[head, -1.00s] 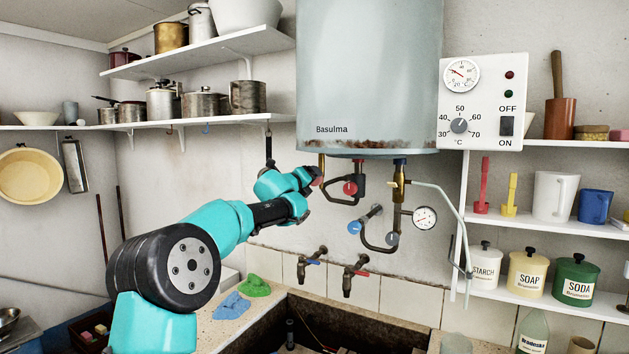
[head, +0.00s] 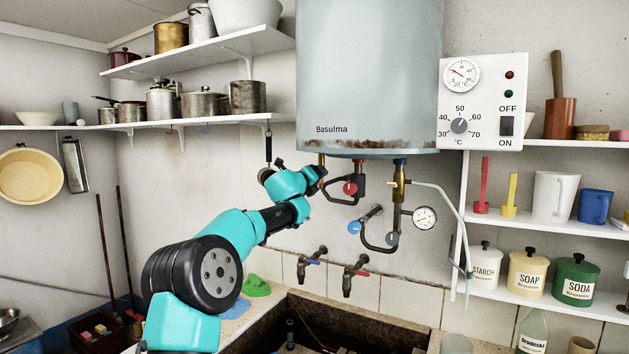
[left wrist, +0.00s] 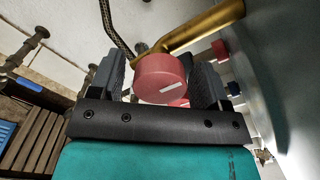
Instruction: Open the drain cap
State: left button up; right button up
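The drain cap (left wrist: 160,80) is a round reddish-pink cap with a white mark, at the end of a brass pipe (left wrist: 203,28) in the left wrist view. My left gripper (left wrist: 160,85) has its two dark fingers on either side of the cap. They look open, with a narrow gap at the left finger; contact at the right finger is hard to judge. In the head view, my left gripper (head: 318,176) is below the grey boiler (head: 370,80), at its left pipe, and hides the cap. My right gripper is not in view.
Just right of the gripper are a red valve knob (head: 350,188) and a blue one (head: 354,228) on pipes, close by. Two taps (head: 347,275) are lower on the wall above the stone trough (head: 270,330). A shelf with pots (head: 247,97) is above left.

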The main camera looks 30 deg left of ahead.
pick_arm(q)
jog(key=c, duration=0.8)
jog(key=shift+n, duration=0.4)
jog(key=n, duration=0.9)
jog(key=shift+n, duration=0.4)
jog(key=n, duration=0.5)
jog(key=shift+f, duration=0.1)
jog(key=n, duration=0.5)
jog(key=shift+n, duration=0.3)
